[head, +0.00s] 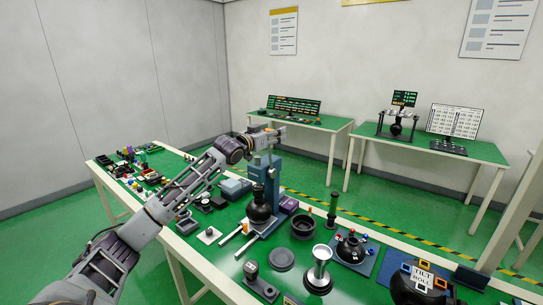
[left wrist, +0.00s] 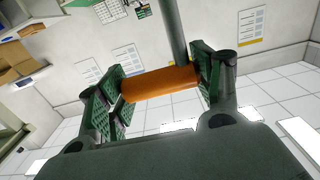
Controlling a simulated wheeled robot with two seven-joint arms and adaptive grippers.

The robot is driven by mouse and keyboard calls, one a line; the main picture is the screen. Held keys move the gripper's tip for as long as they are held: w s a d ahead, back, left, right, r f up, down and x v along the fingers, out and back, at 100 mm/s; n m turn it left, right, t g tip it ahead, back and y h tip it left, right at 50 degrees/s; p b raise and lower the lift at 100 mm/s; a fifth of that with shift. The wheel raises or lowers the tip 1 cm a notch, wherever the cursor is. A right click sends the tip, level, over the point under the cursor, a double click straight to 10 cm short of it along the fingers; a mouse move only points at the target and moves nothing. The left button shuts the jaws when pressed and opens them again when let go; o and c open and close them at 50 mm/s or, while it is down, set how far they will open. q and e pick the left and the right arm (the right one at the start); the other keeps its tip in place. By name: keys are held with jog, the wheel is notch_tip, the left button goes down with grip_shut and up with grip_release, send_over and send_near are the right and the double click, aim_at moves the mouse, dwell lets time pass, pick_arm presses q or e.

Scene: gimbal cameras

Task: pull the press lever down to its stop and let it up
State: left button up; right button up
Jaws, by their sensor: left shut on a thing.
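The blue press (head: 266,168) stands upright on the green workbench (head: 215,258), with a black ball-shaped part (head: 259,208) at its foot. My left arm reaches in from the left, and my left gripper (head: 268,136) is at the top of the press. In the left wrist view the gripper's two green-padded fingers are shut on the orange grip of the press lever (left wrist: 160,84). The grey lever rod (left wrist: 171,30) runs up from the grip in that view. In the head view the gripper and arm largely hide the lever. My right gripper is not in view.
Around the press are a black round cup (head: 303,227), a flat grey disc (head: 281,259), a silver-topped stand (head: 320,268) and a dark green cylinder (head: 332,208). Two other tables stand behind.

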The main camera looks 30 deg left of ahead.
pick_arm(q)
jog(key=shift+c, duration=0.5)
jog(key=shift+s+f, duration=0.1)
jog(key=shift+f, duration=0.05)
jog(key=shift+s+f+b, duration=0.15)
jog(key=shift+s+b, duration=0.3)
jog(key=shift+b, duration=0.05)
jog(key=shift+s+a+f+b, duration=0.1)
jog(key=shift+s+b, duration=0.45)
jog(key=shift+s, duration=0.3)
jog(key=s+b, duration=0.1)
jog(key=s+f+b, duration=0.1)
jog(key=shift+s+a+f+b, duration=0.1)
jog(key=shift+s+b, duration=0.2)
